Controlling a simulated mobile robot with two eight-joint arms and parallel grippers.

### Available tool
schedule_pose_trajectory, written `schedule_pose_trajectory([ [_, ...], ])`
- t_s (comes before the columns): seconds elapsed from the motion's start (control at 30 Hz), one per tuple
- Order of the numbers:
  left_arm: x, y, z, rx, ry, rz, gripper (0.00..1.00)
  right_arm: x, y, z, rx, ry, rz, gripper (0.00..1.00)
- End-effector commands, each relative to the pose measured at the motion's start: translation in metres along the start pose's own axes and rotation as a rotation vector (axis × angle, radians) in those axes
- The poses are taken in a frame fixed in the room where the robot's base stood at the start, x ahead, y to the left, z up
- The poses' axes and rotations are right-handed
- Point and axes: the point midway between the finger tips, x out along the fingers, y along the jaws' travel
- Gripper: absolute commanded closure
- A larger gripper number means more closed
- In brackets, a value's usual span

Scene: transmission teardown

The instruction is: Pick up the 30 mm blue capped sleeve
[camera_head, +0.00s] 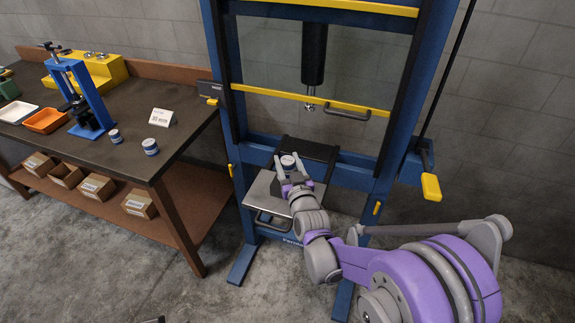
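A blue capped sleeve with a pale top (288,161) is at the press table, between the fingertips of my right gripper (289,168). The fingers stand on either side of it; at this size I cannot tell whether they touch it or whether it is lifted. Two more blue sleeves with pale tops are on the workbench: a smaller one (115,136) and a wider one (150,146). No size is readable on any of them. My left gripper is not in view.
The blue press frame (225,75) surrounds the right gripper, with its ram (314,55) above. A steel plate (262,190) lies at the press front. The dark workbench (140,182) holds a white card (162,117), a small blue press (91,95), an orange tray (46,121) and a yellow block (100,72).

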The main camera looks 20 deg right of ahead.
Motion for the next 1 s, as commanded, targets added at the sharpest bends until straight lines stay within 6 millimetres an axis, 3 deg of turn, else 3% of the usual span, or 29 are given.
schedule_pose_trajectory([
  [0.03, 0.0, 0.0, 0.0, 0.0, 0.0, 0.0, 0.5, 0.0, 0.0, 0.0, 0.0, 0.0, 0.0, 0.59],
  [0.27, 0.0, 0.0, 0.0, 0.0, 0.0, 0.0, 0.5, 0.0, 0.0, 0.0, 0.0, 0.0, 0.0, 1.0],
  [0.67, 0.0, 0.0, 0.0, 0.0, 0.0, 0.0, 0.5, 0.0, 0.0, -0.003, 0.0, 0.001, 0.0, 1.0],
  [0.77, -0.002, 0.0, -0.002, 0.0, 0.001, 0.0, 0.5, 0.0, 0.0, -0.013, 0.0, 0.001, 0.0, 1.0],
  [1.0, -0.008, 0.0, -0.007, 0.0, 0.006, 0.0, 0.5, 0.0, 0.0, -0.062, -0.001, 0.002, 0.0, 1.0],
])
